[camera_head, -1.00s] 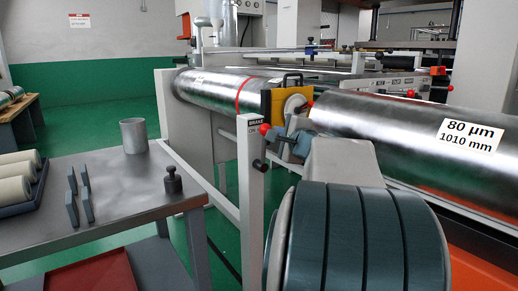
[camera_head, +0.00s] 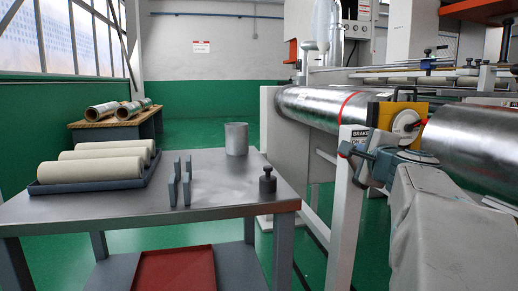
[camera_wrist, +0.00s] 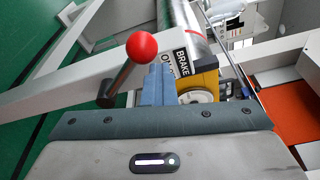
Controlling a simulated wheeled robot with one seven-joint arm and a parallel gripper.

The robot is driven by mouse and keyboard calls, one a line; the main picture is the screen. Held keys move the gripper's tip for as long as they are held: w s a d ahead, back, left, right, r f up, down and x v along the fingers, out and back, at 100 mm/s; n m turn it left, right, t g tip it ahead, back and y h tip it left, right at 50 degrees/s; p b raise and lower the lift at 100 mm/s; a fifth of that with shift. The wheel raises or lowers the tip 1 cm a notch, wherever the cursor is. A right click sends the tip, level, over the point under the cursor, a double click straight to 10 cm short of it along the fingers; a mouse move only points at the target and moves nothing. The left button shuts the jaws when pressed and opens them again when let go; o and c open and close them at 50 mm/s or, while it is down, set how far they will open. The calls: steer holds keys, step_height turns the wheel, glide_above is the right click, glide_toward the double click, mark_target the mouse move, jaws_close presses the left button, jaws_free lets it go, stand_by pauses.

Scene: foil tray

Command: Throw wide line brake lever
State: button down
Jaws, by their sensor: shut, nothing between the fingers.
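The brake lever has a red ball knob (camera_head: 345,149) on a dark rod. It is on the white post (camera_head: 345,225) below the BRAKE sign (camera_head: 361,134). In the wrist view the red knob (camera_wrist: 141,46) stands up and left of my fingers, and its dark rod (camera_wrist: 122,78) runs down to a pivot on the white beam. My gripper (camera_head: 362,160) is shut and empty, close beside the lever. Its blue-grey fingers (camera_wrist: 157,84) also show in the wrist view, just right of the rod. I cannot tell whether they touch it.
A grey table (camera_head: 110,210) at left carries a tray of cream rolls (camera_head: 98,165), upright plates, a metal cup (camera_head: 236,139) and a dark weight (camera_head: 267,180). A large foil roll (camera_head: 470,140) and yellow bracket (camera_head: 400,112) lie behind my gripper. Green floor shows beyond the table.

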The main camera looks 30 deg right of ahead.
steer(key=shift+w+a+f, duration=0.2)
steer(key=shift+f, duration=0.05)
